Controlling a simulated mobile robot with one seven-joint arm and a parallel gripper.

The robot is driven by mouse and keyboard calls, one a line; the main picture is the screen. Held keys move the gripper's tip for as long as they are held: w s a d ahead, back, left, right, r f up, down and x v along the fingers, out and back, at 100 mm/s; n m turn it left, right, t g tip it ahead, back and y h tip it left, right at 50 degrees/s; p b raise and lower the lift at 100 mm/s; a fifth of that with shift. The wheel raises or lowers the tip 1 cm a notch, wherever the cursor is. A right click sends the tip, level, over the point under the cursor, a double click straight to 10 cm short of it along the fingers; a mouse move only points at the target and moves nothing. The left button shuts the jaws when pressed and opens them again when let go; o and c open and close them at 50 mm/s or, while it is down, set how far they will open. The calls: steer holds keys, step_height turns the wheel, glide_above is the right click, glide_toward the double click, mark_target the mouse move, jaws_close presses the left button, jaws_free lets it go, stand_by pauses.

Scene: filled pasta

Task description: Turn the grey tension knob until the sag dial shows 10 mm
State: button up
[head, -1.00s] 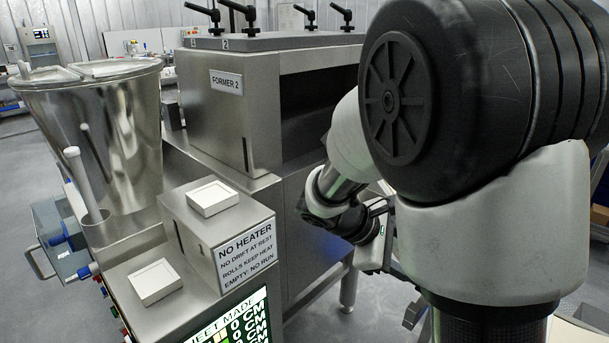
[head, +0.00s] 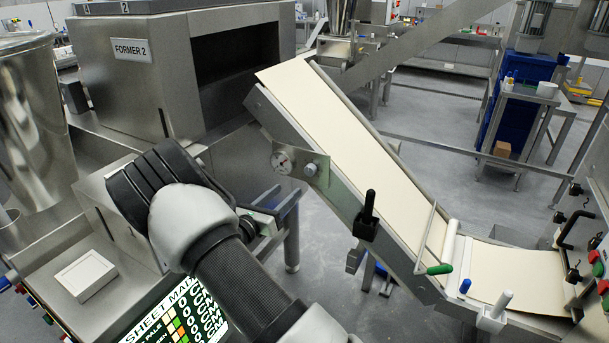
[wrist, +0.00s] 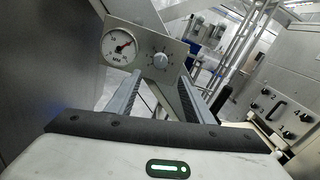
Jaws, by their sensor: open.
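In the head view the dial (head: 282,162) and knob (head: 310,169) are on the side of the conveyor. My gripper (wrist: 164,80) is open and empty, its fingers reaching toward the plate, with the knob ahead between them and apparently untouched.
The sloping conveyor (head: 262,101) carries a pale dough sheet (head: 350,130). A black clamp handle (head: 369,208) and a green-tipped lever (head: 440,268) stick out lower down. The steel box marked Former 2 (head: 150,85) stands to the left. Grey floor is open beyond the conveyor.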

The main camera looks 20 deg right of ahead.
mark_target(308, 172)
steer(key=x, duration=1.1)
steer(key=shift+w+d+p, duration=0.2)
steer(key=shift+d+p, duration=0.1)
steer(key=shift+p, duration=0.05)
steer(key=shift+c, duration=0.4)
steer(key=c, duration=1)
steer(key=shift+o, duration=0.2)
steer(key=shift+f, duration=0.1)
